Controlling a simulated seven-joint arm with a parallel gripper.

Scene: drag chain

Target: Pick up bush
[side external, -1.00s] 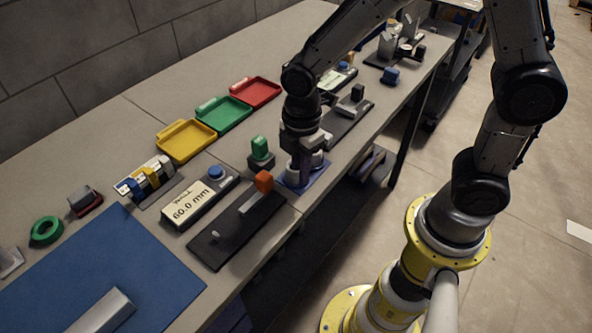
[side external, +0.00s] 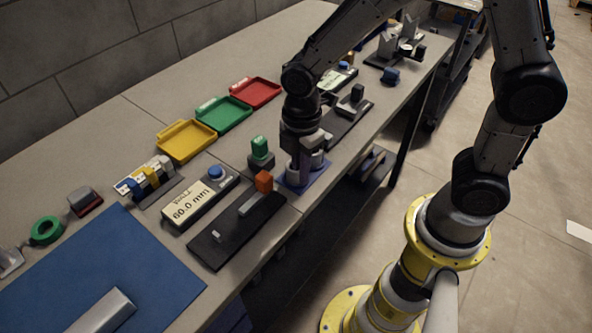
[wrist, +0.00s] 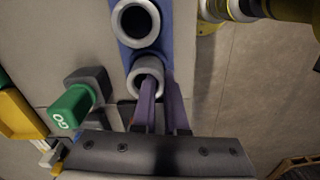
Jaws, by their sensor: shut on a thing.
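Two grey ring-shaped bushes stand on a blue plate (side external: 302,187) near the table's front edge. In the wrist view, one bush (wrist: 147,68) is at the purple fingers of my gripper (wrist: 163,92), and the other bush (wrist: 135,20) stands apart from it, further up the blue plate. I cannot tell whether this bush is clear of the plate.
A green-topped block (side external: 260,152) stands close to the left of the gripper. Yellow (side external: 186,141), green (side external: 222,114) and red (side external: 255,92) trays sit behind. A blue mat (side external: 95,265) is at lower left.

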